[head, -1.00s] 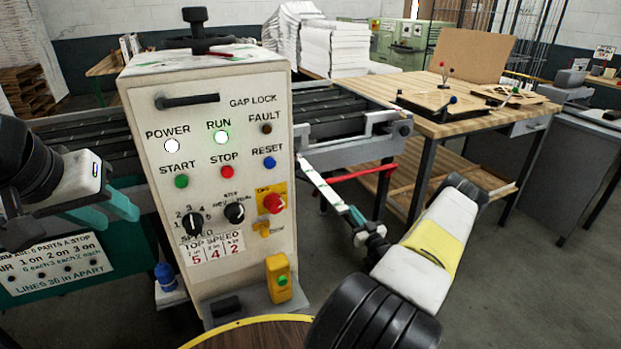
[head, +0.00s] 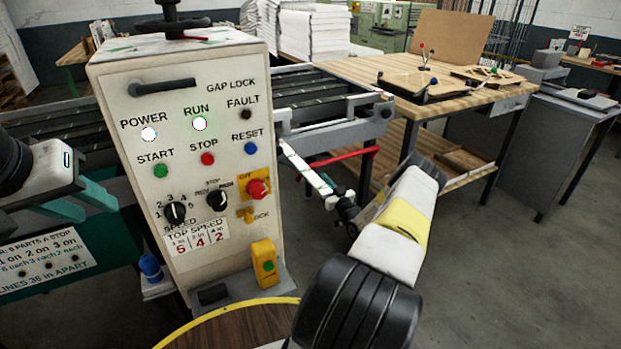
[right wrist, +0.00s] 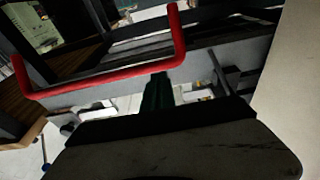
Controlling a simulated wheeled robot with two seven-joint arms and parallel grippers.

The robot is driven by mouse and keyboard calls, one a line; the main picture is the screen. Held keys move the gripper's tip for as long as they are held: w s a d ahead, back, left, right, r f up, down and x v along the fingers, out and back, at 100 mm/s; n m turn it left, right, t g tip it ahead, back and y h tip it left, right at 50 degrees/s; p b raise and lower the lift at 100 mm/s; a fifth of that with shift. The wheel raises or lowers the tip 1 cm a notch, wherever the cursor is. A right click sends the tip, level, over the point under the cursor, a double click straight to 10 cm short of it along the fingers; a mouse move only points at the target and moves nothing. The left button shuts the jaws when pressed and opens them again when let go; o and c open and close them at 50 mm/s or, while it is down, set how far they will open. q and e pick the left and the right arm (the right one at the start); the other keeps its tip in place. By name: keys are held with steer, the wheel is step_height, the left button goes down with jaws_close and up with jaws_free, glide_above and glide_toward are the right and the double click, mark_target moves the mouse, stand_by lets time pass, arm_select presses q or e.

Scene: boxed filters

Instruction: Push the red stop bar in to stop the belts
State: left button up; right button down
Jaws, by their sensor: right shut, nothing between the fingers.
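The red stop bar (head: 338,159) runs along the side of the belt frame, to the right of the control cabinet. In the right wrist view the bar (right wrist: 108,86) is a red rail with bent ends, crossing above the fingers. My right gripper (head: 325,186) is shut and empty, just below and in front of the bar. Its dark green fingers (right wrist: 157,92) point at the bar in the wrist view; I cannot tell whether they touch it. My left gripper (head: 82,201) is at the left, its teal fingers apart, away from the bar.
The control cabinet (head: 233,100) stands left of my right gripper; its POWER and RUN lamps (head: 199,124) are lit. The belts (head: 325,93) run behind it. A wooden table (head: 375,70) stands right of the bar. Floor at the right is clear.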

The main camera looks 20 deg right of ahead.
mark_target(314, 164)
steer(key=shift+x, duration=2.35)
steer(key=w+r+g, duration=0.2)
steer(key=shift+w+a+r+g, duration=0.15)
steer(key=shift+w+r+g, duration=0.05)
steer(key=shift+w+g, duration=0.1)
steer(key=shift+w+r, duration=0.25)
steer(key=shift+w, duration=0.2)
steer(key=shift+w+r+h, duration=0.2)
steer(key=shift+r+h, duration=0.05)
steer(key=shift+h, duration=0.05)
steer(key=shift+r, duration=0.1)
